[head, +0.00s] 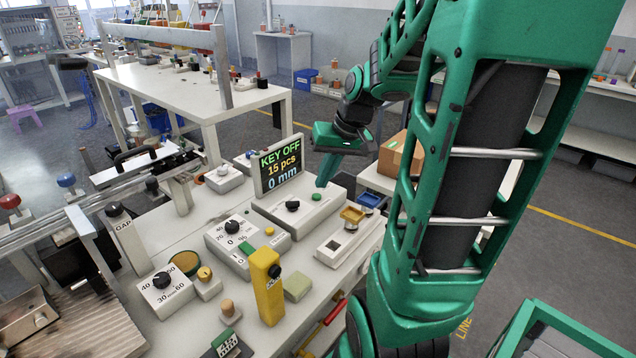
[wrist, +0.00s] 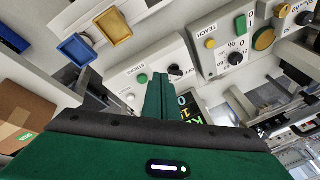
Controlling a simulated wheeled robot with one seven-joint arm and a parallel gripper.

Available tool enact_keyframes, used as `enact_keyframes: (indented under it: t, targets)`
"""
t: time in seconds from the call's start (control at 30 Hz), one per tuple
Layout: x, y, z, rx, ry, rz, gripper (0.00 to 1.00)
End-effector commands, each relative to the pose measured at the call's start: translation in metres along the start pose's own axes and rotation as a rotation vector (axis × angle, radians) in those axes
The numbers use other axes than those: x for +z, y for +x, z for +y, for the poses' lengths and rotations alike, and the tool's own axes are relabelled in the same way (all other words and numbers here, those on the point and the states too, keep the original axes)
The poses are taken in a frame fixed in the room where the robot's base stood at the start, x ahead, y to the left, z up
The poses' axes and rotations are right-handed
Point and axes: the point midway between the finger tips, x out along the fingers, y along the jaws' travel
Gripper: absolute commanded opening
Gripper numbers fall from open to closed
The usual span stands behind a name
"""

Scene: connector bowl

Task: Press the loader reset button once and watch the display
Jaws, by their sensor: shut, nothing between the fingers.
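The display (head: 278,168) stands upright on the bench and reads KEY OFF, 15 pcs, 0 mm. In front of it is a pale control box (head: 300,209) with a black knob (head: 292,206) and a green button (head: 316,197). The button also shows in the wrist view (wrist: 142,79), just left of my fingertips. My gripper (head: 321,184) is shut and empty, fingers pointing down close above the green button; I see no clear contact. In the wrist view, the fingers (wrist: 159,80) partly cover the display.
A TEACH box (wrist: 221,42) with dials stands beside the control box. A yellow post (head: 266,290) rises at the bench front.

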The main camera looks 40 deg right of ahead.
Motion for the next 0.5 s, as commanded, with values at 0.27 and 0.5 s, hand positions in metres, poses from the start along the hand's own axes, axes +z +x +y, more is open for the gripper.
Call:
enact_keyframes:
  t: [0.27, 0.5]
  targets:
    - [-0.111, 0.019, 0.028, -0.204, 0.036, 0.216, 0.00]
    - [-0.147, 0.018, 0.043, -0.290, 0.056, 0.309, 0.00]
